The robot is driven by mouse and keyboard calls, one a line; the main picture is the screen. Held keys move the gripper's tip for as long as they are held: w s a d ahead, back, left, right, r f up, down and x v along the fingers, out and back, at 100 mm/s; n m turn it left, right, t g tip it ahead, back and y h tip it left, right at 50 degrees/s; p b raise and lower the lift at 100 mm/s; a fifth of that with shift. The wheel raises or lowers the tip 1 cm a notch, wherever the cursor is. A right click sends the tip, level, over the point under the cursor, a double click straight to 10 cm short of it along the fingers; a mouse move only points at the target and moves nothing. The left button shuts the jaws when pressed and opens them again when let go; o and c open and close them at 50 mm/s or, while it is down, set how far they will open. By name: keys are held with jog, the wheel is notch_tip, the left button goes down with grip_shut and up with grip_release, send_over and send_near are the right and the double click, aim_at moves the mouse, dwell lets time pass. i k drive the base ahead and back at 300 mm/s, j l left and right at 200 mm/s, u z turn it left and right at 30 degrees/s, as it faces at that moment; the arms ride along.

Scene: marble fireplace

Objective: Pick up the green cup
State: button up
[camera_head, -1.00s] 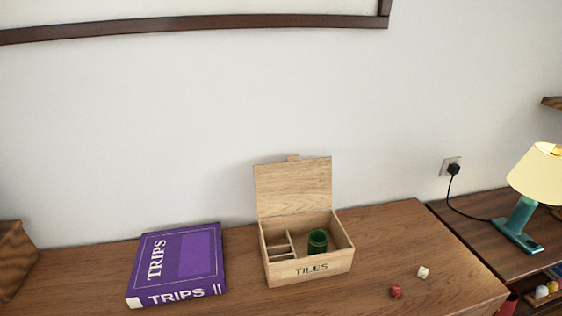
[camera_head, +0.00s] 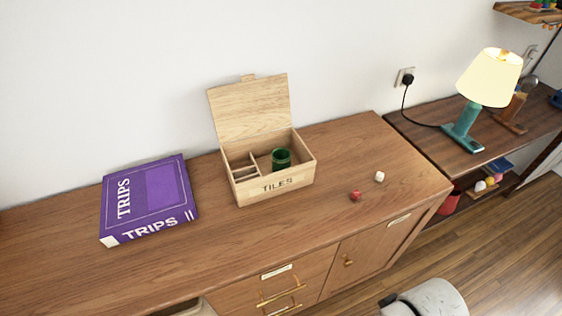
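The green cup (camera_head: 281,159) stands upright inside an open wooden box (camera_head: 275,187) marked TILES, in its larger right compartment. The cup's rim and upper side show, while the box's front wall partly hides its lower part. The box lid (camera_head: 250,108) is raised and leans back toward the wall. My gripper is not visible in the head view, and nothing is touching the cup.
A purple TRIPS box (camera_head: 150,200) lies left of the wooden box on the wooden cabinet (camera_head: 340,215). Red (camera_head: 355,196) and white (camera_head: 379,177) dice lie to its right. A teal lamp (camera_head: 463,130) stands on a lower shelf. A pale rounded object (camera_head: 430,300) shows at the bottom edge.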

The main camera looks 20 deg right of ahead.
aim_at(281, 157)
jog(key=i+l+u, duration=0.1)
jog(key=u, duration=0.25)
jog(key=l+u, duration=0.7)
jog(key=i+j, duration=0.05)
jog(key=j, duration=0.05)
